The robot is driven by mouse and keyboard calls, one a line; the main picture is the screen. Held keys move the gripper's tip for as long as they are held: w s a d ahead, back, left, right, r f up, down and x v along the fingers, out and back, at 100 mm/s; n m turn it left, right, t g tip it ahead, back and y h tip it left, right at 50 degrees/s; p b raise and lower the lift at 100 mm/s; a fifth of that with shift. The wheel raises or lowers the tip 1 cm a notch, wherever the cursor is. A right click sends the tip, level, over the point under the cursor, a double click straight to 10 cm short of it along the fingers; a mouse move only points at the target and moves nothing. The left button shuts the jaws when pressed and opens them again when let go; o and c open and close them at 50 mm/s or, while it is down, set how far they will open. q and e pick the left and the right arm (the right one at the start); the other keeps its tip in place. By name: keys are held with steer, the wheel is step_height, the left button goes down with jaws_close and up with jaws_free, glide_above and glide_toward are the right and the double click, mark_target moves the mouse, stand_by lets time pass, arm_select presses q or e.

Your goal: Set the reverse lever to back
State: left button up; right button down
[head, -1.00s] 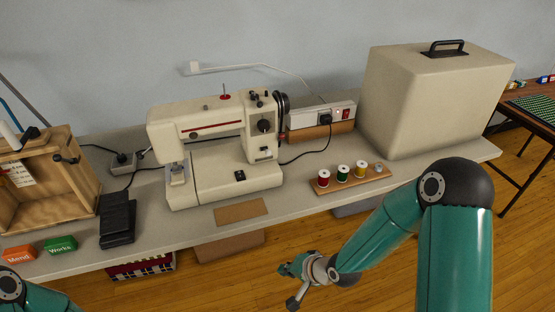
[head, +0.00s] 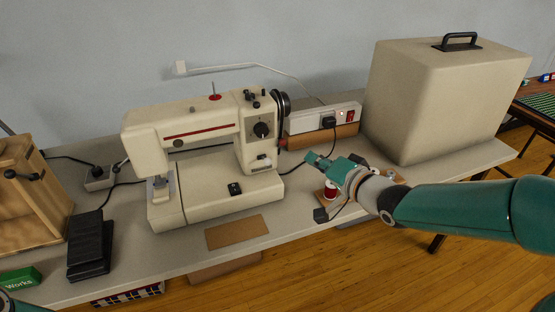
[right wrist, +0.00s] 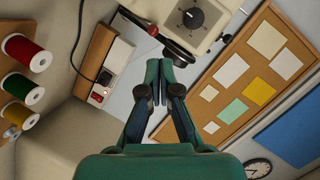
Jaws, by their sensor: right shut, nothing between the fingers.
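The cream sewing machine (head: 205,140) stands on the table, its dark dial (head: 262,130) on the right-hand pillar. A small pale lever (head: 264,161), apparently the reverse lever, is low on that pillar; its exact setting is too small to tell. My right gripper (head: 312,158) is shut and empty, to the right of the pillar and apart from the lever. In the right wrist view its closed fingers (right wrist: 158,72) point toward the machine's dial (right wrist: 193,18) and handwheel side. My left gripper is out of view.
A power strip (head: 300,121) with a plugged cord lies behind my right gripper. A red thread spool (head: 330,192) is partly hidden by that gripper. A large beige case (head: 430,105) stands at right. A black pedal (head: 90,247) and brown mat (head: 236,232) lie in front.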

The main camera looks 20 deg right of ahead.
mark_target(265, 159)
steer(key=w+a+f, duration=0.4)
steer(key=w+a, duration=0.1)
steer(key=w, duration=0.4)
steer(key=shift+a+f+p, duration=0.25)
steer(key=shift+f+p, duration=0.05)
